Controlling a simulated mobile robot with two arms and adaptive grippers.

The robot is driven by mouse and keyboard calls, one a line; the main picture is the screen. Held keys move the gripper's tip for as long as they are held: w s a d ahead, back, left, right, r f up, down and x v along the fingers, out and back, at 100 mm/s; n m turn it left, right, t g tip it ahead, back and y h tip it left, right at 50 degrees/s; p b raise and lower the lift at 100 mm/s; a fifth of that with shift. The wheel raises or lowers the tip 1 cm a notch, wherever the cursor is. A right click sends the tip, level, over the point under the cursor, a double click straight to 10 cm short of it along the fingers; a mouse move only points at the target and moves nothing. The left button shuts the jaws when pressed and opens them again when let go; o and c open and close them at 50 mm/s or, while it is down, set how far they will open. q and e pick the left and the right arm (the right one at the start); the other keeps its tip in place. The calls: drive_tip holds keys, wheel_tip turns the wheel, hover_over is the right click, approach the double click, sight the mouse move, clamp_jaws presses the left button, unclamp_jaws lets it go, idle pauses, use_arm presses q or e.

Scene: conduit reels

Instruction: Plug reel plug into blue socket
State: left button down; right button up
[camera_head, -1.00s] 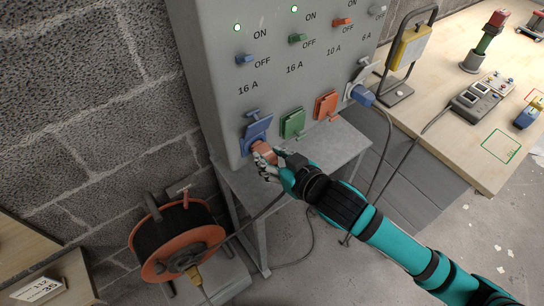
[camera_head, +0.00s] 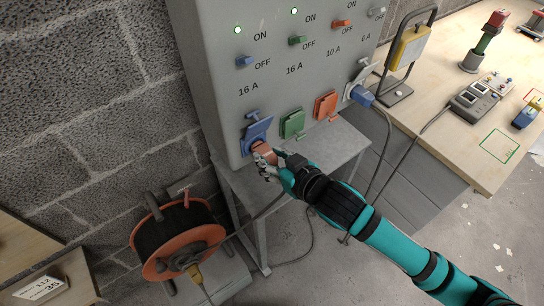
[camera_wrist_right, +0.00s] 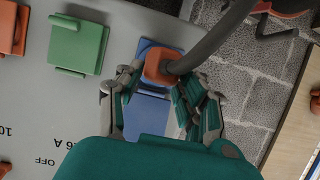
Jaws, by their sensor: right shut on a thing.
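The orange reel plug (camera_head: 263,151) is at the mouth of the blue socket (camera_head: 257,131), whose lid is raised. How deep it sits I cannot tell. My right gripper (camera_head: 264,162) is shut on the plug. In the right wrist view the plug (camera_wrist_right: 158,68) lies over the blue socket (camera_wrist_right: 150,105), between my gripper's fingers (camera_wrist_right: 156,98), with its dark cable running up and right. The orange and black cable reel (camera_head: 178,237) stands at lower left in the head view. My left gripper is not in view.
The grey panel (camera_head: 215,85) carries a green socket (camera_head: 293,123), an orange socket (camera_head: 326,105) and a socket with a blue plug (camera_head: 361,95) to the right. A grey stand (camera_head: 342,150) is below. A wooden bench (camera_head: 440,130) is at right.

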drive_tip(key=shift+p, duration=0.8)
idle(0.7)
drive_tip(key=shift+w+a, duration=0.3)
drive_tip(key=shift+w, duration=0.1)
idle(0.4)
drive_tip(key=o, duration=1.2)
drive_tip(key=shift+c, duration=0.2)
drive_tip(key=shift+s+d+r, duration=0.1)
drive_tip(key=shift+s+d, duration=0.15)
drive_tip(key=shift+s, duration=0.05)
drive_tip(key=v, duration=1.1)
